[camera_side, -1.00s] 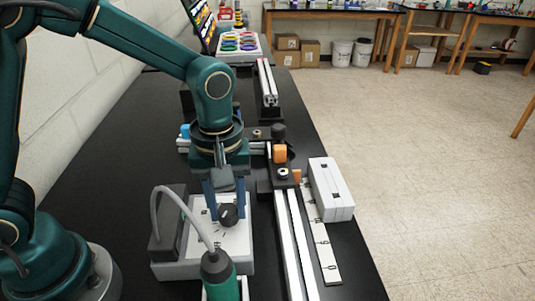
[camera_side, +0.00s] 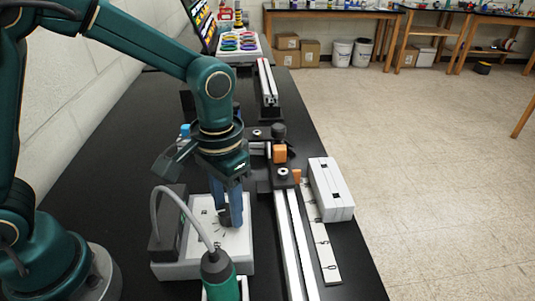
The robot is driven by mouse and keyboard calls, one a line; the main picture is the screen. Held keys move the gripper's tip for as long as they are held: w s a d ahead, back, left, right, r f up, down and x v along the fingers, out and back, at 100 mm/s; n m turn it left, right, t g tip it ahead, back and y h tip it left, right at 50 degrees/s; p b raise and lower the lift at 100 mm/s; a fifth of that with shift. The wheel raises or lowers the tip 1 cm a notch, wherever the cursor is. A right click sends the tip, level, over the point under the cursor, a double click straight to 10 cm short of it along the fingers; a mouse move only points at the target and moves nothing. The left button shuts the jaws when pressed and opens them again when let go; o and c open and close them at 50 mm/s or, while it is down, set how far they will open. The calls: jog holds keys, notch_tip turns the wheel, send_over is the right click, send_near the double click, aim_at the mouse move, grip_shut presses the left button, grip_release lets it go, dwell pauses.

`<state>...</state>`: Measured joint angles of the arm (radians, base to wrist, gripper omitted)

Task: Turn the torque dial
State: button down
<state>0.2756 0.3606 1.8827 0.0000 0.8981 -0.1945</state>
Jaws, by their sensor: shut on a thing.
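The torque dial (camera_side: 225,217) is a small dark knob on the white top of a control box (camera_side: 208,264). Printed marks fan out around it on the panel. My gripper (camera_side: 228,212) points down over the panel, its blue fingers shut on the dial. The near finger hides part of the dial, so its exact pointer setting cannot be read.
A green screwdriver (camera_side: 218,270) with a grey cable stands in front of the box. An aluminium extrusion (camera_side: 294,245) lies to the right, beside a white ruler strip (camera_side: 322,250) and a white block (camera_side: 331,188). An orange-handled clamp (camera_side: 280,153) sits behind.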

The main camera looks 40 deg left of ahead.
aim_at(228, 209)
jog(key=m, duration=0.4)
jog(key=shift+m, duration=2.8)
jog(key=shift+c, duration=2.3)
grip_release()
jog(key=shift+r, duration=2.6)
